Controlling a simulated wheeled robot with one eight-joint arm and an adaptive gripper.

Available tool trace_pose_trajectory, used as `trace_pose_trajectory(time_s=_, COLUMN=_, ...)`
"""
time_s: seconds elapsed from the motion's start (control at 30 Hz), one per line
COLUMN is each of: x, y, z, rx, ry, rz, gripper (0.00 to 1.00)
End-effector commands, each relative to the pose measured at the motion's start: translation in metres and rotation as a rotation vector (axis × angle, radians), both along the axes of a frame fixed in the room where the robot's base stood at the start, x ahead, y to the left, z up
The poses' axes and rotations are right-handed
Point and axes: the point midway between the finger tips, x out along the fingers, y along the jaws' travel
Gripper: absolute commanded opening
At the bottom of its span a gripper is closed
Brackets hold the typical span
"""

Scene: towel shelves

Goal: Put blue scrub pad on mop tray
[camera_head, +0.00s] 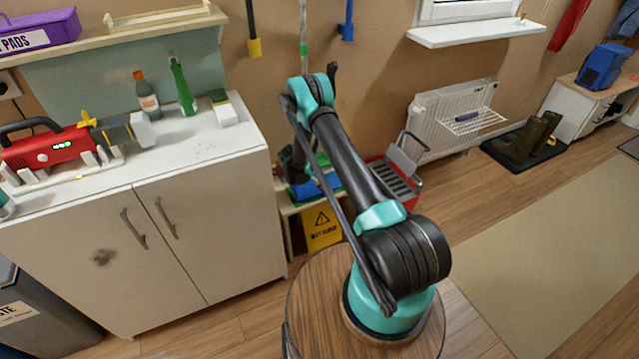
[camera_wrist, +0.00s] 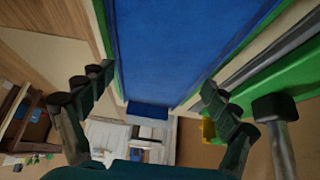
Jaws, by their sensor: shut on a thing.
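My gripper (camera_wrist: 157,78) shows in the wrist view with its two dark fingers at either side of blue material. I take the broad blue slab (camera_wrist: 190,45), which fills the upper middle there, to be the blue scrub pad; my fingers are shut on it, though the contact is not clear. In the head view, blue (camera_head: 303,190) shows low behind my arm, beside green, over a low stand (camera_head: 287,209). My arm hides most of the gripper there. I cannot tell which surface is the mop tray, or whether the pad touches the stand.
A white cabinet (camera_head: 205,235) with bottles stands left of the stand. A yellow wet-floor sign (camera_head: 322,228) is below it. A red and grey bucket (camera_head: 397,178) and a radiator (camera_head: 450,115) are to the right.

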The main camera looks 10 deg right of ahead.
Motion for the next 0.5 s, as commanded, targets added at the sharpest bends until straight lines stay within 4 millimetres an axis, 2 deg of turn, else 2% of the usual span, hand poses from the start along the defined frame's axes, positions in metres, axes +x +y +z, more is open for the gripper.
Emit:
trace_pose_trajectory(time_s=0.03, x=0.0000, y=-0.0001, z=-0.0007, rx=0.000, ry=0.000, rz=0.000, gripper=0.91)
trace_pose_trajectory(time_s=0.1, x=0.0000, y=0.0000, z=-0.0004, rx=0.000, ry=0.000, rz=0.000, gripper=1.00)
trace_pose_trajectory(time_s=0.5, x=0.0000, y=0.0003, z=0.0024, rx=0.000, ry=0.000, rz=0.000, gripper=1.00)
